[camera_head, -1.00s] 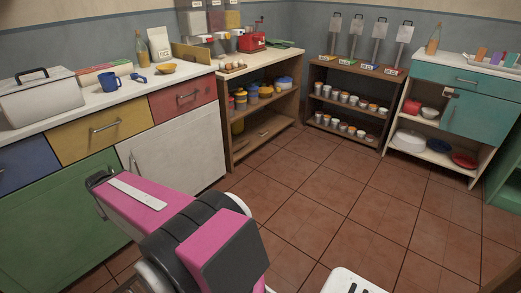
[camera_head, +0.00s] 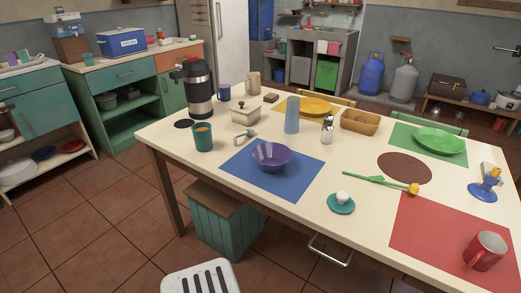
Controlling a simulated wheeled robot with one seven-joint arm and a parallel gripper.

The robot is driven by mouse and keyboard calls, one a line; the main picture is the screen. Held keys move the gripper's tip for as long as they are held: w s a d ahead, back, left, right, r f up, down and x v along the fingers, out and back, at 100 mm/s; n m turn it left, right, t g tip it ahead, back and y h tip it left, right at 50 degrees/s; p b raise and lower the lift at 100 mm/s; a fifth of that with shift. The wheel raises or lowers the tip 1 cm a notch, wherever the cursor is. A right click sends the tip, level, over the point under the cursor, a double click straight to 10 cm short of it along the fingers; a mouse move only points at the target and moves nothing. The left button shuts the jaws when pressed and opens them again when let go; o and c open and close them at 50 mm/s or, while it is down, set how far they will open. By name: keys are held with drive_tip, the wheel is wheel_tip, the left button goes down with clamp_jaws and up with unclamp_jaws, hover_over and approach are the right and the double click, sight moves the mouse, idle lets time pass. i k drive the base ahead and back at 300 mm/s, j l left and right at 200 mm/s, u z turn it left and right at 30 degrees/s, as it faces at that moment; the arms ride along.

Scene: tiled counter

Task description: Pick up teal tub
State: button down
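A larger teal slatted bin (camera_head: 222,218) with a brown top stands on the floor under the table. My gripper is not in view.
Close to the tub are a jug (camera_head: 200,95), a lidded cream dish (camera_head: 245,116) and a purple bowl (camera_head: 271,156) on the blue mat. A white slotted seat (camera_head: 200,279) stands in front. Tiled floor (camera_head: 85,225) is open at left.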

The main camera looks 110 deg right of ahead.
sight(203, 137)
drive_tip(key=z, duration=4.15)
